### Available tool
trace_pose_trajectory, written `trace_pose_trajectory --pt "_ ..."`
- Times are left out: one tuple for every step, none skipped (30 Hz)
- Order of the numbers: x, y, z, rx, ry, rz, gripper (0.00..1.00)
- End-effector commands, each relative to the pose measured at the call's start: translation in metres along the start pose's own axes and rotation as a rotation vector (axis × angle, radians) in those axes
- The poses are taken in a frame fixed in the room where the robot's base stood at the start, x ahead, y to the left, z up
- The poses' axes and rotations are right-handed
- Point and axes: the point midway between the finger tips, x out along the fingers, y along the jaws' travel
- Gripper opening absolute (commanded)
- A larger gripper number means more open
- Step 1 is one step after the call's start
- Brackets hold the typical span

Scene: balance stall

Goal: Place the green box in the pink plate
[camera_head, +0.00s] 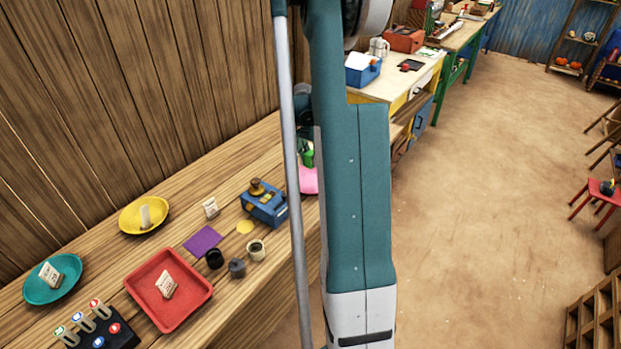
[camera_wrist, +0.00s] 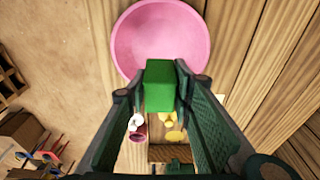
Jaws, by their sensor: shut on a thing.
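The green box (camera_wrist: 159,85) is between the fingers of my gripper (camera_wrist: 154,84), which is shut on it in the wrist view. The pink plate (camera_wrist: 160,32) is round and looks empty in its visible part. The box overlaps the plate's near edge in that view; whether they touch I cannot tell. In the head view the green box (camera_head: 307,155) shows as a small patch beside my arm, above a sliver of the pink plate (camera_head: 309,182). My arm hides most of both there.
The wooden counter (camera_head: 100,240) also holds a blue device (camera_head: 264,205), a yellow plate (camera_head: 130,215), a red tray (camera_head: 146,302), a teal plate (camera_head: 68,287) and several small cups. A plank wall (camera_head: 120,90) stands behind the counter.

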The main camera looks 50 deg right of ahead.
Motion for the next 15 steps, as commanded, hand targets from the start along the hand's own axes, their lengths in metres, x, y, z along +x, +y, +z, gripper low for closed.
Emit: trace_pose_trajectory --pt "0.003 0.0 0.001 0.0 0.0 0.0 0.11" --pt "0.005 0.0 0.001 0.0 0.0 0.0 0.11" --pt "0.009 0.0 0.002 0.0 0.0 0.0 0.11" --pt "0.013 0.0 0.002 0.0 0.0 0.0 0.11" --pt "0.016 0.0 0.002 0.0 0.0 0.0 0.11" --pt "0.022 -0.001 0.003 0.0 0.0 0.0 0.11" --pt "0.026 -0.001 0.004 0.0 0.0 0.0 0.11" --pt "0.03 0.0 0.004 0.0 0.0 0.0 0.11" --pt "0.036 0.0 0.005 0.0 0.0 0.0 0.11" --pt "0.04 0.0 0.006 0.0 0.0 0.0 0.11" --pt "0.044 -0.001 0.006 0.0 0.0 0.0 0.11" --pt "0.049 -0.001 0.007 0.0 0.0 0.0 0.11" --pt "0.052 0.0 0.008 0.0 0.0 0.0 0.11" --pt "0.054 0.0 0.008 0.0 0.0 0.0 0.11" --pt "0.057 0.0 0.009 0.0 0.0 0.0 0.11"
